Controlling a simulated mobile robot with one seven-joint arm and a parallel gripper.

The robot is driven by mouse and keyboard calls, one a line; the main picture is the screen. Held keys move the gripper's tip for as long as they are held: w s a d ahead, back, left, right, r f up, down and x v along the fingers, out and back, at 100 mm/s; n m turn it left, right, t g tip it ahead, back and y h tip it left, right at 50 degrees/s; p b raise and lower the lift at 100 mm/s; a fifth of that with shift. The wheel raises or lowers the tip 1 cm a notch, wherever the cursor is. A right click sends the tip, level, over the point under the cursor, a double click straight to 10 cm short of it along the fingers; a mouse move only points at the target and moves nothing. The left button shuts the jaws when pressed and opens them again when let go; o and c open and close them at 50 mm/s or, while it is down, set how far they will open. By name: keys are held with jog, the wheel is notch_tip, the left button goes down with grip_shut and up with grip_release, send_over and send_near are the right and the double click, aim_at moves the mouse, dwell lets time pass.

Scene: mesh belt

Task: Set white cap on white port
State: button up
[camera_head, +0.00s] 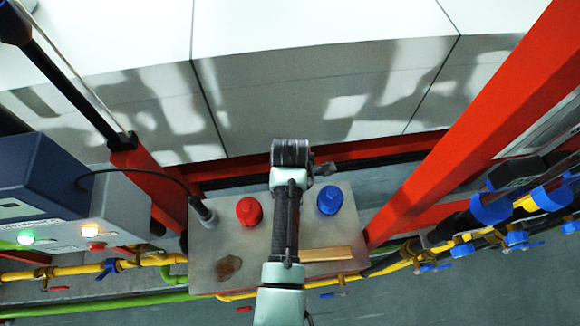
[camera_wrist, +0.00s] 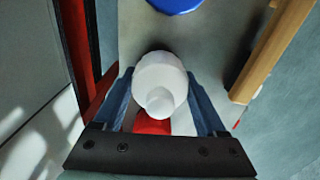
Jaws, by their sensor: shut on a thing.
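The white cap (camera_wrist: 161,72) is between the two blue-grey fingers of my gripper (camera_wrist: 160,88) in the wrist view. It has a wide round body and a smaller round knob. My gripper is shut on it, above the metal plate (camera_wrist: 217,52). I cannot make out a separate white port; the cap and fingers cover what lies directly beneath. In the head view my arm crosses the middle of the plate (camera_head: 230,240) and hides the cap.
A red cap (camera_head: 249,211) and a blue cap (camera_head: 329,200) stand on the plate, left and right of my arm. A wooden strip (camera_head: 328,254) and a brown patch (camera_head: 228,267) lie nearer. Red frame beams (camera_head: 455,125) flank the plate.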

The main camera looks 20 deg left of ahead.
jog(key=shift+f+b, duration=0.4)
jog(key=shift+f, duration=0.2)
jog(key=o, duration=1.1)
notch_tip(320, 180, up, 6)
jog(key=p, duration=0.6)
jog(key=shift+r+p, duration=0.85)
jog(key=shift+r, duration=1.65)
